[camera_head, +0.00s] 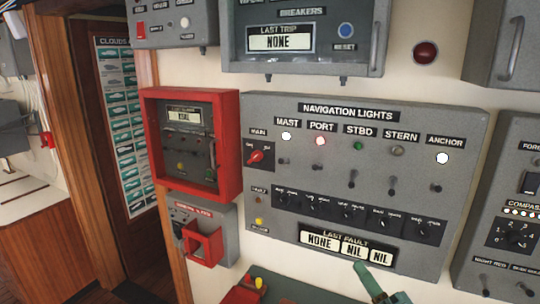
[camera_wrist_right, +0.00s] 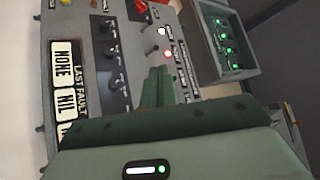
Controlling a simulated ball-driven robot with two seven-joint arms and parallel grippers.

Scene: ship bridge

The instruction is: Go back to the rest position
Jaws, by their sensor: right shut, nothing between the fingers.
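My right gripper (camera_head: 365,268) is at the bottom of the head view, in front of the lower edge of the navigation lights panel (camera_head: 290,250). Its green fingers are shut with nothing between them. In the right wrist view the closed fingers (camera_wrist_right: 158,88) point at the panel, which appears turned on its side. I cannot tell how far they are from it. The last fault display (camera_head: 340,243) reads NONE, NIL, NIL. The mast (camera_head: 286,136), port (camera_head: 320,141) and anchor (camera_head: 442,158) lamps are lit. My left gripper is not in view.
A red-framed box (camera_head: 150,140) sticks out left of the panel, above a smaller red guard (camera_head: 205,246). The breakers box (camera_head: 300,65) is above, and a compass panel (camera_head: 510,200) is at right. A doorway and wooden furniture are at far left.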

